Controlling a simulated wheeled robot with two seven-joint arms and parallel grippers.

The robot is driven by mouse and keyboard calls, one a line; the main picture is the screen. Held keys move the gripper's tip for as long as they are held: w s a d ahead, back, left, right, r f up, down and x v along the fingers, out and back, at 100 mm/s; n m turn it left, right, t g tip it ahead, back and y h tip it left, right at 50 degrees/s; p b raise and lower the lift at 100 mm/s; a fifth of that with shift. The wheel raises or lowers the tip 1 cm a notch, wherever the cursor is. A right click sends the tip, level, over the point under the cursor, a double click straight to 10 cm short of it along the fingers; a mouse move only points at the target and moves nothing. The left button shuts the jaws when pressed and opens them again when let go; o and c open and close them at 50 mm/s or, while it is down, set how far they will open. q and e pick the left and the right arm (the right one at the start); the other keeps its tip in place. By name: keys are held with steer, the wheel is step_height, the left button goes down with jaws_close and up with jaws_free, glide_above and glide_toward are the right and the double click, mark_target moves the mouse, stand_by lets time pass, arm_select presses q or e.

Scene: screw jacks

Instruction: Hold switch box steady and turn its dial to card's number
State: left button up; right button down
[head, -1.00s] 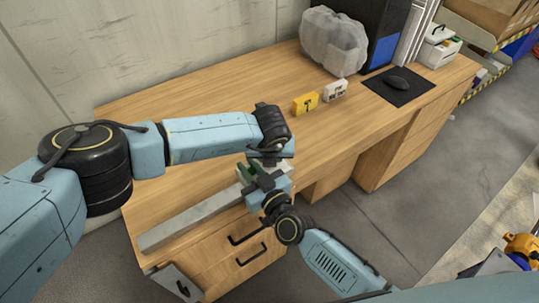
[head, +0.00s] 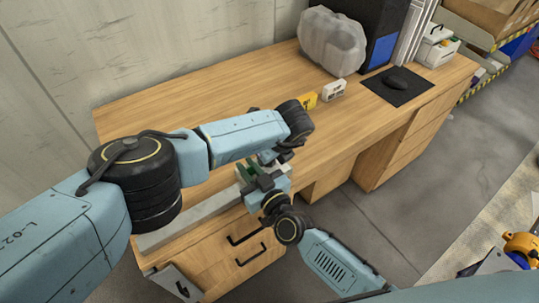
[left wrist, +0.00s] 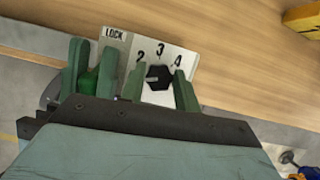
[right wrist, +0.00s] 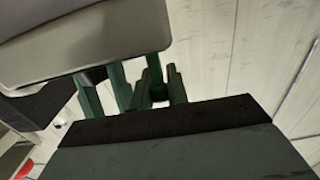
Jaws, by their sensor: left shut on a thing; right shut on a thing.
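The switch box is a white plate (left wrist: 183,63) in the left wrist view, with a LOCK label and the numbers 2, 3 and 4 around a black six-sided dial (left wrist: 160,75). I cannot tell exactly where the dial points. My left gripper (left wrist: 160,88) has its green fingers on either side of the dial, shut on it. My right gripper (head: 258,181) is shut on the switch box at the desk's front edge; its grip is mostly hidden. Its green fingers show in the right wrist view (right wrist: 155,88). The yellow card (head: 310,99) stands behind my left wrist, its number partly covered.
A white block with dark marks (head: 334,91) stands beside the card. A long grey bar (head: 185,229) lies along the desk's front left, partly under my left arm. A wrapped lump (head: 332,42), a mouse on a black mat (head: 377,94) and a computer are farther back. The desk middle is clear.

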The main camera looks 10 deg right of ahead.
steer(key=shift+r, duration=0.15)
arm_select(q)
steer(key=o, duration=1)
steer(key=shift+c, duration=0.2)
steer(key=shift+r, duration=0.1)
steer(key=v, duration=1.2)
arm_select(e)
steer(key=c, duration=1.3)
jaws_free()
steer(key=shift+s, duration=0.1)
